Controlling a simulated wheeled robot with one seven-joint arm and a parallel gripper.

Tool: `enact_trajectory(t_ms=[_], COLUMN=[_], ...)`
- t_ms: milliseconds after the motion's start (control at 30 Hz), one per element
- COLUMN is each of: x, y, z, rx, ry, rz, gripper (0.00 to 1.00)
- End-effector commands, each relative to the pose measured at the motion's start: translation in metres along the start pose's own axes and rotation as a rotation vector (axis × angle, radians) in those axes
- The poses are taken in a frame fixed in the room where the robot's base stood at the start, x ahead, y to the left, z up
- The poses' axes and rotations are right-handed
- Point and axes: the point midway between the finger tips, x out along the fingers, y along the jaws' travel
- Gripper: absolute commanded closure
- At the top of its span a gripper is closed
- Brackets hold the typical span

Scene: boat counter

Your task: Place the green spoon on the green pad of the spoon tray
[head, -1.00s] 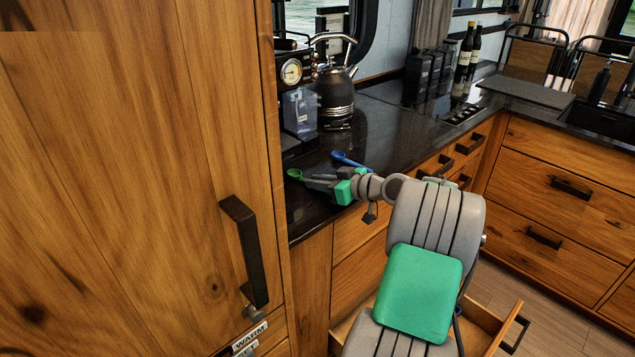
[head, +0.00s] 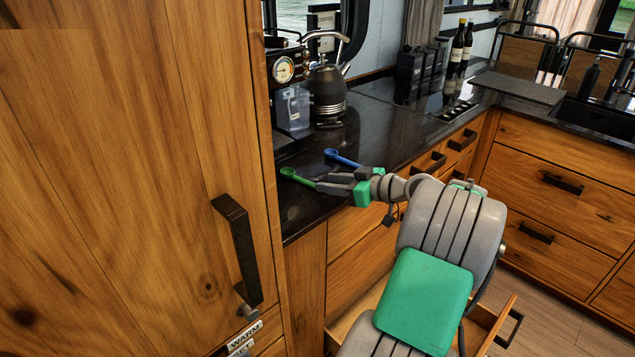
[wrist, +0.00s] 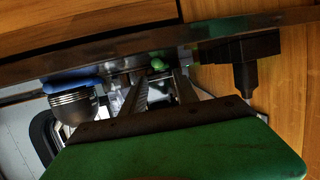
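The green spoon (head: 289,172) lies on the dark counter (head: 395,135), its bowl to the left and its handle running toward my gripper (head: 326,184). My gripper is low over the counter's front edge, at the handle end. In the wrist view, its two fingers (wrist: 160,88) stand apart, with the green spoon (wrist: 157,64) seen beyond and between the tips. I cannot tell whether a finger touches the handle. A blue spoon (head: 340,158) lies behind on the counter. No spoon tray or green pad can be made out; the gripper may cover part of that area.
A kettle (head: 327,88) and a machine with a gauge (head: 285,80) stand behind the spoons. A tall wooden cabinet (head: 120,180) with a black handle (head: 238,250) closes off the left. A drawer (head: 490,330) stands open below my arm.

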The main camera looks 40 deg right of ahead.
Motion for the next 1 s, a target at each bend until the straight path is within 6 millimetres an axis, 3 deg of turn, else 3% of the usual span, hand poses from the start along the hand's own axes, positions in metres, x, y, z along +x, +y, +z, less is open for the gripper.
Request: enact_trajectory(t_ms=[67,167,367,400,500,567,600,700,767,900,1000], x=[-0.005,0.009,0.073,0.085,0.115,0.126,0.126,0.103,0.085,0.050,0.044], y=[-0.002,-0.021,-0.096,-0.104,-0.108,-0.094,-0.076,-0.027,-0.009,-0.001,-0.006], z=[-0.004,-0.031,-0.125,-0.144,-0.175,-0.173,-0.165,-0.137,-0.121,-0.088,-0.077], rx=[-0.002,-0.017,-0.112,-0.145,-0.238,-0.274,-0.278,-0.227,-0.170,-0.039,-0.002], ry=[-0.001,-0.001,0.000,-0.009,-0.113,-0.232,-0.318,-0.533,-0.648,-0.839,-0.886], rz=[-0.005,-0.062,-0.261,-0.276,-0.277,-0.242,-0.203,-0.085,-0.035,0.006,-0.004], gripper=[0.60,0.60,0.60,0.60,0.60,0.60,0.60,0.60,0.60,0.60,0.60])
